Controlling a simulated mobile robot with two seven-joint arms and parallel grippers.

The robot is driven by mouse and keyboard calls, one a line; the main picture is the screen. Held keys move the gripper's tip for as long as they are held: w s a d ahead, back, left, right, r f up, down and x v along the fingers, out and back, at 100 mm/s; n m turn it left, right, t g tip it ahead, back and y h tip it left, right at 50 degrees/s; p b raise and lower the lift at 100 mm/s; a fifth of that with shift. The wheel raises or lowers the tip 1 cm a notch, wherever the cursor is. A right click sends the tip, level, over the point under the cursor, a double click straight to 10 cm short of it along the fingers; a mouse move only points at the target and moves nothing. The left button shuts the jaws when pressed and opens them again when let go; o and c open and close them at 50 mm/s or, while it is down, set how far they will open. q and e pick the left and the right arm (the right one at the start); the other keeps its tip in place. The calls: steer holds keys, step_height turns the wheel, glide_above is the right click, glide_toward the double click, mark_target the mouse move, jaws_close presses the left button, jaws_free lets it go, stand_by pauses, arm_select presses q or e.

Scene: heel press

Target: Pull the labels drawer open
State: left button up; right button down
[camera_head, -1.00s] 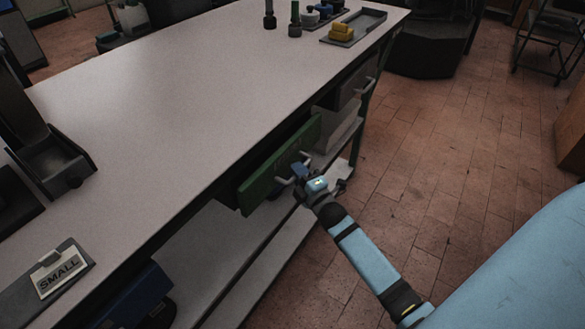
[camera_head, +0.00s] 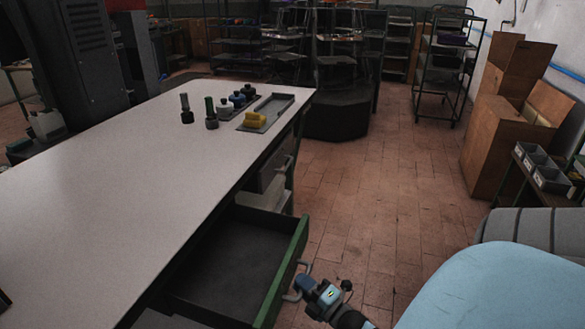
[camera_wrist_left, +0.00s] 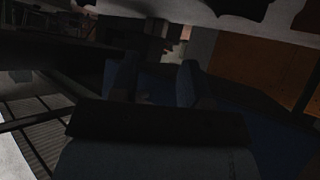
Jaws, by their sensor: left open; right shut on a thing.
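The drawer (camera_head: 235,262) with a green front (camera_head: 287,268) stands well out from under the white-topped bench in the head view. Its dark inside looks empty. No label on its front can be read from here. My right gripper (camera_head: 302,286) is shut on the drawer's grey handle (camera_head: 291,297) at the outer side of the front. My left gripper (camera_wrist_left: 152,85) shows only in the dark left wrist view, where its two bluish fingers stand apart with nothing clear between them. It is out of the head view.
The bench top (camera_head: 130,190) is mostly bare. At its far end are a grey tray (camera_head: 275,104), a yellow block (camera_head: 256,119) and several bottles. The brick floor (camera_head: 375,200) to the right is clear.

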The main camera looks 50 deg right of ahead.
steer(key=shift+s, duration=0.1)
steer(key=c, duration=1.1)
jaws_free()
steer(key=shift+s+f, duration=0.1)
steer(key=shift+s, duration=0.15)
steer(key=s, duration=0.4)
steer(key=s+f, duration=0.1)
steer(key=s, duration=0.3)
steer(key=s+f+b, duration=0.1)
steer(key=s, duration=0.4)
steer(key=shift+f, duration=0.1)
steer(key=shift+s, duration=0.1)
